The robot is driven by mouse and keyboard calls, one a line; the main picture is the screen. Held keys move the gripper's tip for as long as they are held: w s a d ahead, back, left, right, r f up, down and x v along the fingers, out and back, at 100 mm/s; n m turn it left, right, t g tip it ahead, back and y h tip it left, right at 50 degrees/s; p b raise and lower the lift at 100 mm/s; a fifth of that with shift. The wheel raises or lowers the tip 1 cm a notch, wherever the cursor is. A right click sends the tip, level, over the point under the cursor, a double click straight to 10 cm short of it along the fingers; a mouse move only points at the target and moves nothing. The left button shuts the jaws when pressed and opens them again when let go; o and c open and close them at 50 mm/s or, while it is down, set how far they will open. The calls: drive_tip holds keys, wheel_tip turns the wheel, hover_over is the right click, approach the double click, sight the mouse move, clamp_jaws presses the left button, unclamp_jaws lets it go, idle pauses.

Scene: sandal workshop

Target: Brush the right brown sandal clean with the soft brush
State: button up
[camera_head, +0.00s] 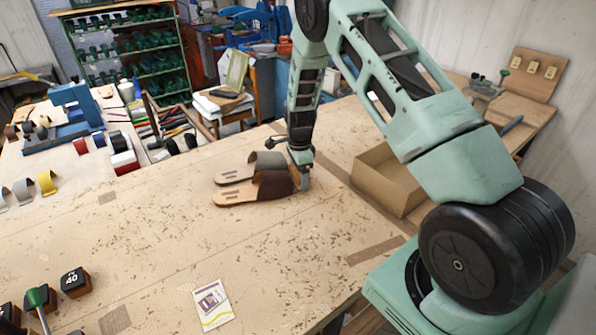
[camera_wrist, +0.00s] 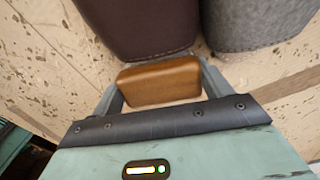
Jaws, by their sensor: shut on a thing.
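The brown sandal (camera_head: 272,185) lies on the workbench with its wooden sole pointing left. It also fills the upper left of the wrist view (camera_wrist: 135,22). A grey-strapped sandal (camera_head: 266,161) lies just behind it, and appears at the upper right of the wrist view (camera_wrist: 255,20). My gripper (camera_head: 302,180) is at the right, strap end of the brown sandal. It is shut on the soft brush, whose rounded brown wooden back (camera_wrist: 160,82) shows between the fingers. The bristles are hidden; I cannot tell whether they touch the sandal.
An open cardboard box (camera_head: 387,181) stands to the right of my gripper.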

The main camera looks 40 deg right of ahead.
drive_tip(key=shift+s+a, duration=0.15)
drive_tip(key=shift+s, duration=0.3)
idle(0.3)
drive_tip(key=shift+w+d+b, duration=0.15)
drive_tip(key=shift+w+d, duration=0.1)
drive_tip(key=shift+w, duration=0.4)
drive_tip(key=shift+w+d+b, duration=0.15)
drive_tip(key=shift+w+d, duration=0.05)
drive_tip(key=shift+w, duration=0.4)
drive_tip(key=shift+s+a, duration=0.25)
drive_tip(key=shift+s, duration=0.4)
drive_tip(key=shift+s+a, duration=0.2)
drive_tip(key=shift+s, duration=0.4)
drive_tip(key=shift+r+p, duration=2.85)
drive_tip(key=shift+r, duration=1.25)
